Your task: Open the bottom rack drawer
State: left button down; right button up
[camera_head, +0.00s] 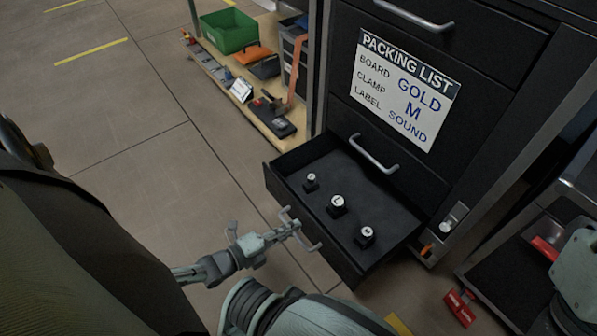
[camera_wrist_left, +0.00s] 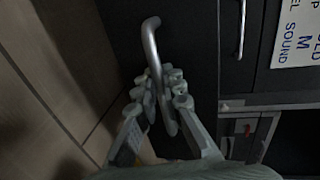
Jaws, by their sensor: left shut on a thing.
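The bottom rack drawer (camera_head: 380,200) is pulled out of the dark rack in the head view, with its inside showing. Its metal bar handle (camera_head: 312,243) is on the front panel. My left gripper (camera_head: 290,228) is shut on this handle; in the left wrist view the fingers (camera_wrist_left: 160,98) close around the lower part of the handle bar (camera_wrist_left: 151,42). Three small black pieces with white lettered round tops stand in the drawer: one at the left (camera_head: 311,182), one in the middle (camera_head: 337,205) and one at the right (camera_head: 365,237). My right gripper is not in view.
Shut drawers above carry a handle (camera_head: 374,154) and a packing list sign (camera_head: 404,89) reading GOLD, M, SOUND. A low wooden shelf (camera_head: 262,119) with a green bin (camera_head: 229,31) stands behind left. A red item (camera_head: 460,307) lies at lower right. Floor at left is clear.

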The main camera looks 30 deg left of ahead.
pick_arm(q)
jog(key=shift+s, duration=0.2)
jog(key=c, duration=1.6)
grip_release()
jog(key=v, duration=1.2)
